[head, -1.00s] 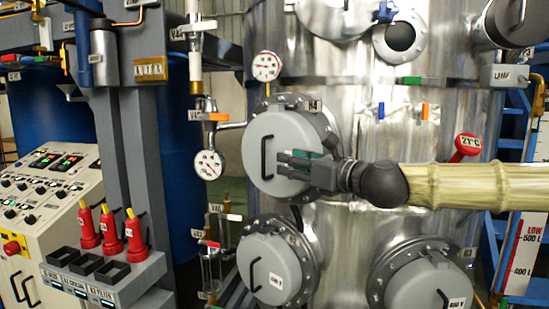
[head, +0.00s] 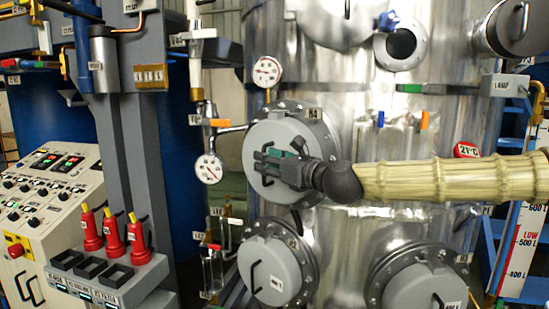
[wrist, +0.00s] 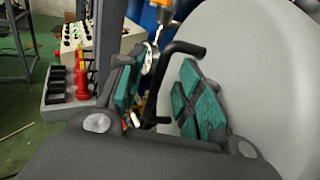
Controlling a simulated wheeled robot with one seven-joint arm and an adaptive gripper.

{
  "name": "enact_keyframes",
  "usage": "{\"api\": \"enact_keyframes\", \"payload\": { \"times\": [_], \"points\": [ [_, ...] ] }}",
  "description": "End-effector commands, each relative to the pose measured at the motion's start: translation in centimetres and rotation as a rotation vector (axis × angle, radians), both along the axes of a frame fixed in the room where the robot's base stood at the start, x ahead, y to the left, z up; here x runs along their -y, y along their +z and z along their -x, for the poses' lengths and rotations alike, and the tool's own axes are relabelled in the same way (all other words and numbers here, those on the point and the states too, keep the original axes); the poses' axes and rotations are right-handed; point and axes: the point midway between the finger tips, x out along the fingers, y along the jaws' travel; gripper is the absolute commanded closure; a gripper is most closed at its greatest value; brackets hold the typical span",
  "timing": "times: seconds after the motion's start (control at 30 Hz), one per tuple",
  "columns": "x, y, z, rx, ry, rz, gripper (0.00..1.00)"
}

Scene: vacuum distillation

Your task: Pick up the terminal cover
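Several round grey covers with dark bar handles are on the shiny metal vessel; none is legibly marked as the terminal cover. The grey cover (head: 262,136) at the vessel's middle left has my gripper (head: 268,166) in front of it. That cover fills the right of the wrist view (wrist: 262,60). Its black handle (wrist: 182,48) reaches into the gap between my green-padded fingers, which are open. The fingers do not appear closed on the handle.
Other grey covers sit below left (head: 283,262) and below right (head: 420,290). A gauge (head: 209,168) and thin pipes stand just left of my gripper. Red bottles (head: 113,235) stand by a rack and control panel (head: 50,195) at far left.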

Motion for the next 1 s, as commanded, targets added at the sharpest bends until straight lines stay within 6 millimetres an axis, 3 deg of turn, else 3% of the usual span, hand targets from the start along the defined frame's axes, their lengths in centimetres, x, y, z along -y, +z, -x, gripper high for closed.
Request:
{"api": "enact_keyframes", "payload": {
  "times": [0.2, 0.47, 0.5, 0.7, 1.0],
  "points": [
    [-1.3, 0.1, -1.5, -0.001, 0.000, 0.001, 0.64],
    [-1.5, -0.1, -1.7, 0.000, 0.000, 0.000, 0.64],
    [-1.4, -0.1, -1.7, 0.000, 0.000, 0.000, 0.66],
    [-1.4, 0.0, -1.7, 0.000, 0.000, 0.000, 1.00],
    [-1.4, 0.1, -1.7, 0.001, -0.001, 0.000, 1.00]
  ]
}}
